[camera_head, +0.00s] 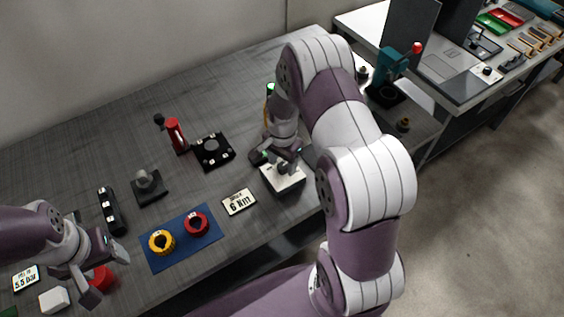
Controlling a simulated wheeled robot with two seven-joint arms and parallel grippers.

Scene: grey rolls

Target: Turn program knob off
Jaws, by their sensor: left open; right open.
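A white-topped box with a dark side (285,181) stands near the front edge of the grey table, and a small knob seems to be on its top, mostly hidden. No label names it as the program knob. My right gripper (275,163) is open, pointing down right over this box; whether its fingers touch the knob I cannot tell. My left gripper (105,274) is open at the lower left, near a red round thing (101,279) and holding nothing that I can see.
A blue mat (182,252) carries a yellow ring (161,242) and a red ring (196,223). A sign (239,202) lies left of the box. Behind are a black plate (213,151), a grey knob on a dark base (148,183) and a red device (176,135). A teal press (388,72) stands at right.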

